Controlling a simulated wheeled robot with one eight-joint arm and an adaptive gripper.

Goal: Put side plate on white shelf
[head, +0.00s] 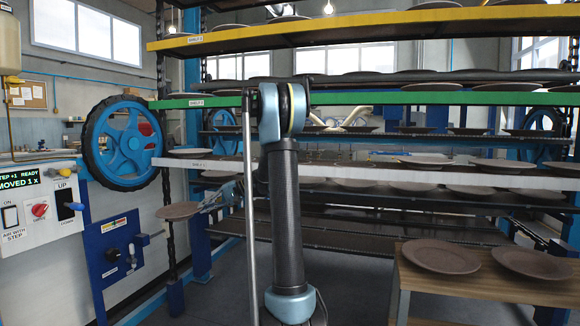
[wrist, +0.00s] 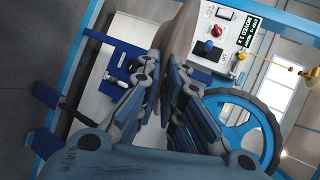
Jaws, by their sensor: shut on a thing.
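My gripper (head: 210,198) is shut on a brown-grey side plate (head: 178,211) in the head view. The plate is about level and held out to the left of the rack, a little lower than the white shelf (head: 345,179). In the wrist view the plate (wrist: 180,40) shows as a brown-grey surface between the fingers (wrist: 170,75). The white shelf runs across the rack with several plates on it, one at its left end (head: 189,151). My arm hides part of the shelf's middle.
A green shelf (head: 380,99) and a yellow shelf (head: 400,24) with plates lie above. A wooden table (head: 490,290) with two larger plates stands at the lower right. A blue handwheel (head: 122,143) and a control panel (head: 40,205) are at the left.

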